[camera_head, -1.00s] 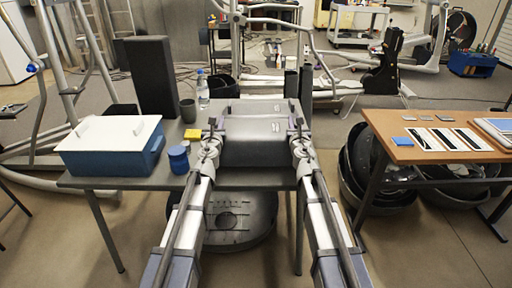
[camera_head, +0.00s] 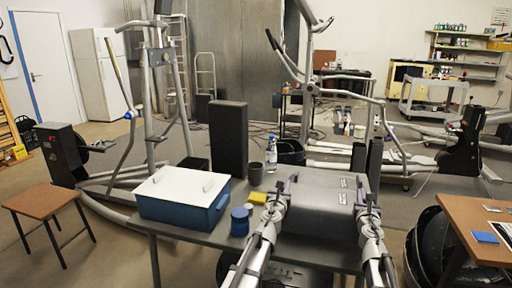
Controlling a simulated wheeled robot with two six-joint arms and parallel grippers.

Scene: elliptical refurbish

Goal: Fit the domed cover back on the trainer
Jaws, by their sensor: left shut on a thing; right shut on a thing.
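The domed cover (camera_head: 318,208) is a dark grey rounded shell above the right part of the grey table. My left gripper (camera_head: 285,187) is shut on its left side and my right gripper (camera_head: 368,208) is shut on its right side. I cannot tell if its underside touches the table. A grey elliptical trainer (camera_head: 157,75) with upright handles stands behind the table at the left. Another trainer (camera_head: 310,88) stands behind at the centre and right. I cannot tell which one the cover belongs to.
On the grey table (camera_head: 190,232) stand a blue cooler (camera_head: 180,208) with white lid, a blue jar (camera_head: 240,222), a yellow sponge (camera_head: 257,197), a grey cup, a bottle (camera_head: 271,148) and a tall black block (camera_head: 228,140). A stool (camera_head: 43,200) is left; a wooden table (camera_head: 480,225) right.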

